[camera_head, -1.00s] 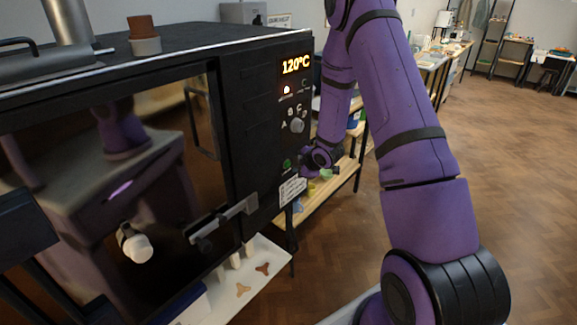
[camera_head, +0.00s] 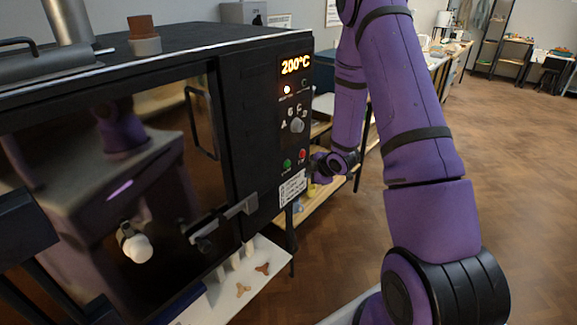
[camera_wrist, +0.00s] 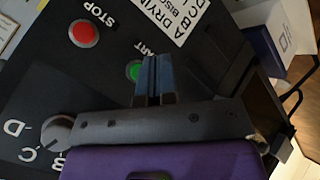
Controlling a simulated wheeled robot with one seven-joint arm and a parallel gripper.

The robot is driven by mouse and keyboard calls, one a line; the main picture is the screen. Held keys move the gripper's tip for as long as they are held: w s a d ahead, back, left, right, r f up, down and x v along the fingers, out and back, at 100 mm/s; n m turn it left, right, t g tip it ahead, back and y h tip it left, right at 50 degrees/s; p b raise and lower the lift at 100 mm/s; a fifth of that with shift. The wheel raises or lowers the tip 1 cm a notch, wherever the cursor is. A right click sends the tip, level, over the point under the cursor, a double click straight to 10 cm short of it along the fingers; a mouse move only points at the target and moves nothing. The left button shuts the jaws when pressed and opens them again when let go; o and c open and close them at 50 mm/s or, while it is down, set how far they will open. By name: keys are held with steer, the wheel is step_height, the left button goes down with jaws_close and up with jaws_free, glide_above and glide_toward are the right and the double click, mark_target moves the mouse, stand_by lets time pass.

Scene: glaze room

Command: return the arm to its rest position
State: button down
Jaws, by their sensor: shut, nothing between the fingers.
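My purple arm reaches down the right of the black kiln (camera_head: 262,120) in the head view. My gripper is at the end of the arm, partly hidden by the wrist, just right of the kiln's control panel. In the wrist view my gripper (camera_wrist: 154,62) is shut and empty, its fingertips in front of the panel close to the green START button (camera_wrist: 134,70). A red STOP button (camera_wrist: 84,33) is further left. In the head view the display (camera_head: 296,65) reads 200°C, a small red light is lit below it, and the selector knob (camera_head: 297,125) sits between letters.
The kiln door with its handle (camera_head: 222,222) is shut. A white shelf (camera_head: 262,252) with small tripod pieces lies below. A wooden shelf rack (camera_head: 318,200) stands behind my wrist. Open wooden floor (camera_head: 520,170) is at the right.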

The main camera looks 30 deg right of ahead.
stand_by(0.7)
steer(key=s+a+r+m+g+h, duration=0.1)
steer(key=s+a+r+m+h, duration=0.2)
steer(key=r, duration=1)
steer(key=s+a+r+m, duration=0.3)
steer(key=s+r+m, duration=0.15)
steer(key=r, duration=0.85)
steer(key=s+a+r+m+g, duration=0.1)
steer(key=s+a+r+m, duration=0.1)
steer(key=s, duration=0.6)
steer(key=s+a+r+m+g+y, duration=0.1)
steer(key=s+a+r+m, duration=0.1)
steer(key=s+a+r, duration=0.3)
steer(key=s+a+r+m, duration=0.2)
steer(key=s+a+r, duration=0.1)
steer(key=s, duration=0.9)
steer(key=shift+a+r+g+y, duration=0.25)
steer(key=shift+r+g+y, duration=0.15)
steer(key=shift+r, duration=0.25)
